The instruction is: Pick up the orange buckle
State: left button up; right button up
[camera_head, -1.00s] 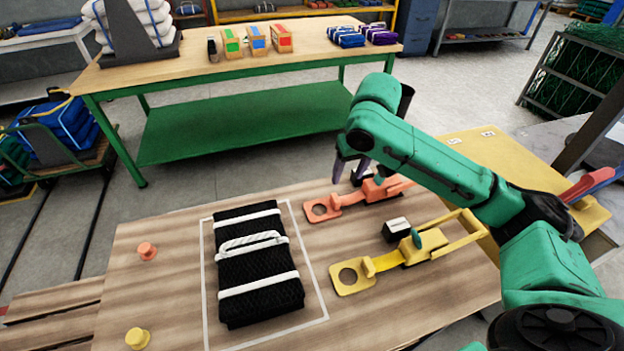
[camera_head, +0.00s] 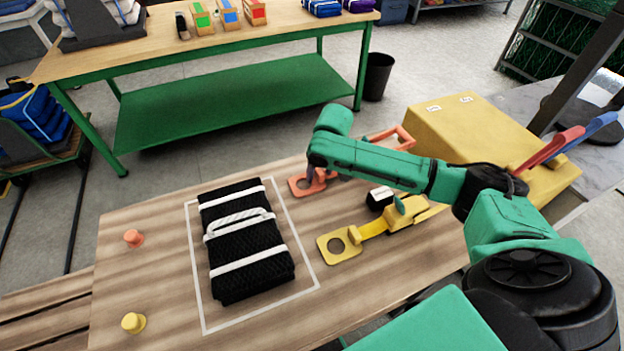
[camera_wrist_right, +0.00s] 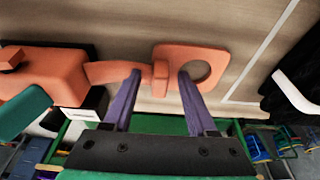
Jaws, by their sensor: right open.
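The orange buckle (camera_head: 299,188) lies on the wooden table, right of the black net bundle (camera_head: 247,262). Its flat end has a round hole. In the right wrist view the orange buckle (camera_wrist_right: 162,58) lies across the picture, with the holed plate on the right and its thicker body on the left. My right gripper (camera_head: 313,174) is down at the buckle, partly hidden by its own arm. In the wrist view my right gripper (camera_wrist_right: 158,76) is open, its two purple fingers on either side of the buckle's raised collar. I cannot tell whether they touch. My left gripper is not in view.
A yellow buckle (camera_head: 340,244) lies in front, with a small black-and-white block (camera_head: 379,199) between the two buckles. A yellow box (camera_head: 470,140) stands at the right. Orange (camera_head: 133,238) and yellow (camera_head: 133,322) pegs stand on the left. A green workbench (camera_head: 230,105) is behind.

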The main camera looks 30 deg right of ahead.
jog(key=shift+r, duration=0.1)
grip_shut()
